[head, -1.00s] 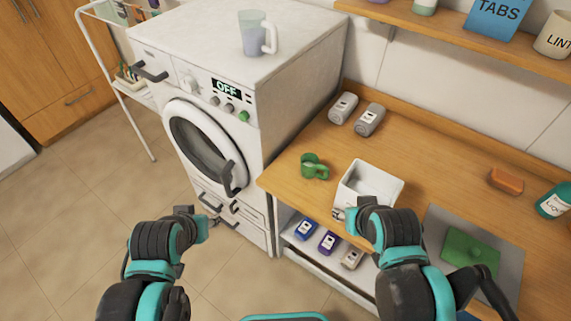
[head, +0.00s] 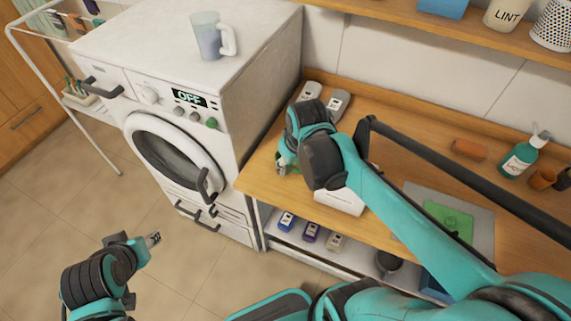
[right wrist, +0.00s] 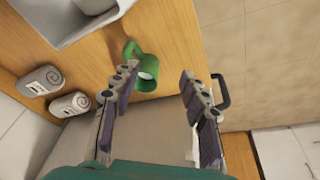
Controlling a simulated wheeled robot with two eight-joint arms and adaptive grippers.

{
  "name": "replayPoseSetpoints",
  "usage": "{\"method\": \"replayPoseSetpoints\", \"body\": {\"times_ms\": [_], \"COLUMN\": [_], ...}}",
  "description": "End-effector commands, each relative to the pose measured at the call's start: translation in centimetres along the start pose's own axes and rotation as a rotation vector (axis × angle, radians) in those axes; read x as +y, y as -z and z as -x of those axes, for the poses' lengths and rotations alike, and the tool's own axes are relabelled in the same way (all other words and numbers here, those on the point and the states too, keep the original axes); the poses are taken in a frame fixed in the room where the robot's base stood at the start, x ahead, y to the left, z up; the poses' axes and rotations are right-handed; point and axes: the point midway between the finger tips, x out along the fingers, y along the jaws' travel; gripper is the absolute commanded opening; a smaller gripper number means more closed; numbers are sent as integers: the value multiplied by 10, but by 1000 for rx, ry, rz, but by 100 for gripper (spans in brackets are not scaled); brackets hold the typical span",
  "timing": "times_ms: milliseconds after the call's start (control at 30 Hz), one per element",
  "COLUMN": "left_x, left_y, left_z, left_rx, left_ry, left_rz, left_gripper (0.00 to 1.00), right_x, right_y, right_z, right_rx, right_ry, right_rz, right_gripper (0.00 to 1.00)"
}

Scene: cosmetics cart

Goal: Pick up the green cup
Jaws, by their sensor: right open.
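The green cup (right wrist: 148,72) stands on the wooden counter, its handle toward the upper left in the right wrist view. In the head view only a bit of the cup (head: 294,170) shows behind my right gripper (head: 281,164). In the right wrist view my right gripper (right wrist: 158,76) is open and empty. Its left fingertip overlaps the cup's edge in the picture; the right fingertip is clear of it. I cannot tell whether they touch. My left gripper (head: 153,239) hangs over the floor, away from the cup; its finger gap is unclear.
A white bin (head: 338,200) stands close to the cup, partly behind my right arm. The washing machine (head: 245,105) rises beside the counter's left end. A pitcher (head: 207,38) stands on it.

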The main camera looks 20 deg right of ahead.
Motion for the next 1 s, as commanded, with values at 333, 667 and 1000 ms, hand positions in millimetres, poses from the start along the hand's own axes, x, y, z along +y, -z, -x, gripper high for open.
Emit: {"method": "replayPoseSetpoints", "body": {"times_ms": [333, 667, 1000], "left_x": [0, 0, 0], "left_y": [13, 9, -2], "left_z": [18, 12, -2], "left_rx": [0, 0, 0], "left_ry": [0, 0, 0], "left_rz": [0, 0, 0], "left_gripper": [41, 41, 41], "right_x": [49, 55, 56], "right_y": [30, 25, 14], "right_z": [-37, -67, -107], "right_rx": [-239, -279, -278], "right_ry": [56, 73, 72], "right_rz": [62, 76, 76], "right_gripper": [44, 44, 44]}}
